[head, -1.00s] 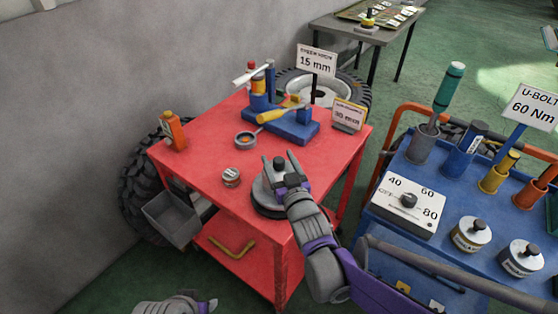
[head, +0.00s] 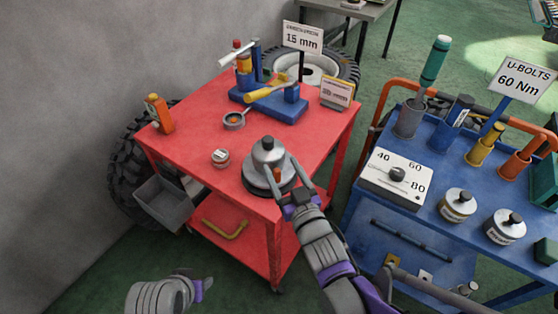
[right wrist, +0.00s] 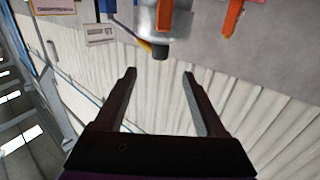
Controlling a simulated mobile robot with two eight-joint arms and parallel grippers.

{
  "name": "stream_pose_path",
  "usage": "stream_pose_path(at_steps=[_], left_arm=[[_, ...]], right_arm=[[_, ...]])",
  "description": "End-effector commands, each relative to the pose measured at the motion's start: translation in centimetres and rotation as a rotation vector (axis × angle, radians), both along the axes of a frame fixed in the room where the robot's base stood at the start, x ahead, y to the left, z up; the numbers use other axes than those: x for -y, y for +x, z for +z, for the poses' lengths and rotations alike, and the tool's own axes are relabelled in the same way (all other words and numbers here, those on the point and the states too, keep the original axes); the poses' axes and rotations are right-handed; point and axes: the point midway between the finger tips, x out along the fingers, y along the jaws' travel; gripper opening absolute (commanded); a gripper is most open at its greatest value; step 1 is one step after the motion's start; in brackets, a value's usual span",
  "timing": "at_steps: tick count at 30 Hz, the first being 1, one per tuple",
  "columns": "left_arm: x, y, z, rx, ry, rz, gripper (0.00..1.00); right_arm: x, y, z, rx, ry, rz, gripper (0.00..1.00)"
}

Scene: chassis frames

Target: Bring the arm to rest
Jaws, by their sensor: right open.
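My right gripper (head: 286,172) is open in the head view, with its tips over the front part of a grey, round, knobbed pot (head: 268,150) on the red cart (head: 190,135). In the right wrist view its two fingers (right wrist: 159,73) stand wide apart with nothing between them. I cannot tell from the head view how high the tips are above the cart. My left gripper (head: 205,284) shows partly at the bottom edge, low in front of the red cart; its jaws are too small to read.
The red cart also bears a blue fixture (head: 285,107), an orange bottle (head: 158,113), a small tin (head: 221,157) and a small bowl (head: 234,121). A blue cart (head: 365,225) with an orange rail stands close on the right. Green floor (head: 90,285) is clear at lower left.

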Motion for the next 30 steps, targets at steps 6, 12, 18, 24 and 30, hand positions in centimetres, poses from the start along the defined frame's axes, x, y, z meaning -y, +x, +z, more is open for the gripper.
stream_pose_path(at_steps=[6, 12, 18, 24, 30], left_arm=[[0.0, 0.0, 0.0, 0.0, 0.0, 0.0, 0.53], [0.0, 0.0, 0.0, 0.0, 0.0, 0.0, 0.53], [0.0, 0.1, 1.0, 0.003, 0.0, 0.0, 0.53], [0.0, 0.5, 5.4, 0.017, 0.0, 0.0, 0.53], [0.0, 1.4, 9.7, 0.035, 0.0, 0.0, 0.53]], right_arm=[[0.0, 0.0, 0.0, 0.0, 0.0, 0.0, 0.73], [0.0, 0.0, 0.0, 0.0, 0.0, 0.0, 0.73], [1.5, -0.2, 0.2, -0.062, -0.02, -0.036, 0.73], [8.3, -4.0, -0.5, -0.416, -0.109, -0.19, 0.73], [13.2, -12.4, -1.6, -0.832, -0.161, -0.279, 0.73]])
